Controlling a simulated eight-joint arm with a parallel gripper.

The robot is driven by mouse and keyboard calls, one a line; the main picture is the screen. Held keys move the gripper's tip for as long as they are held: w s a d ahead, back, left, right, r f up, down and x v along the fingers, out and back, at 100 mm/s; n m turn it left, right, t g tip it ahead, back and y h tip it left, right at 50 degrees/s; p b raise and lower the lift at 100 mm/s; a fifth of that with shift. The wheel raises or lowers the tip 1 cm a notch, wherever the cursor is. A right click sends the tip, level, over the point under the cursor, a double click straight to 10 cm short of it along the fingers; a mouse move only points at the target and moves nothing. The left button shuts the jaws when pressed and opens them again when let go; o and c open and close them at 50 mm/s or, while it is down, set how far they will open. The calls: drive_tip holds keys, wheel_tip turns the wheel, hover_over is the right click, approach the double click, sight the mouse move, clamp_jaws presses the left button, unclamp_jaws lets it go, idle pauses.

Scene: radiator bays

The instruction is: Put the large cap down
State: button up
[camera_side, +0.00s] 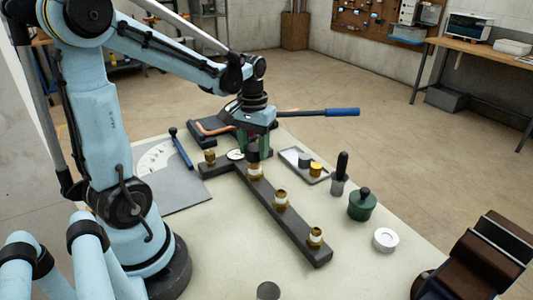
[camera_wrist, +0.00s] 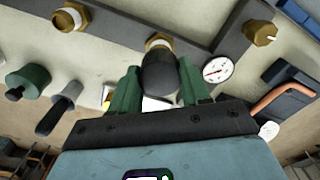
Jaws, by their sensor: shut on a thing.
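My gripper (camera_side: 254,140) has green fingers and is shut on a dark, rounded cap (camera_side: 253,155), which I take to be the large cap. The cap also shows between the fingers in the wrist view (camera_wrist: 160,73). It is right over a brass fitting with white tape (camera_side: 255,172) on the dark manifold bar (camera_side: 300,232). The fitting's end shows just beyond the cap in the wrist view (camera_wrist: 158,41). I cannot tell whether cap and fitting touch. Two other taped brass fittings (camera_side: 280,200) (camera_side: 315,237) on the bar are uncapped.
Right of the bar are a tray (camera_side: 292,152) with a grey and a brass piece, a black-handled grey tool (camera_side: 340,173), a green knobbed container (camera_side: 361,206) and a white disc (camera_side: 386,240). A gauge (camera_wrist: 218,69) is near the gripper. A blue-handled wrench (camera_side: 330,112) lies behind.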

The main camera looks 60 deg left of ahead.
drive_tip(key=shift+r, duration=0.75)
drive_tip(key=w+d+r+m, duration=0.3)
drive_tip(key=d+r+m, duration=0.35)
drive_tip(key=d, duration=0.65)
drive_tip(key=n, duration=0.7)
hover_over(292, 155)
drive_tip(key=shift+m, duration=0.25)
wheel_tip(292, 155, down, 11)
drive_tip(key=shift+f, duration=1.95)
drive_tip(key=shift+f, duration=0.35)
drive_tip(key=shift+f, duration=0.25)
drive_tip(key=o, duration=1.2)
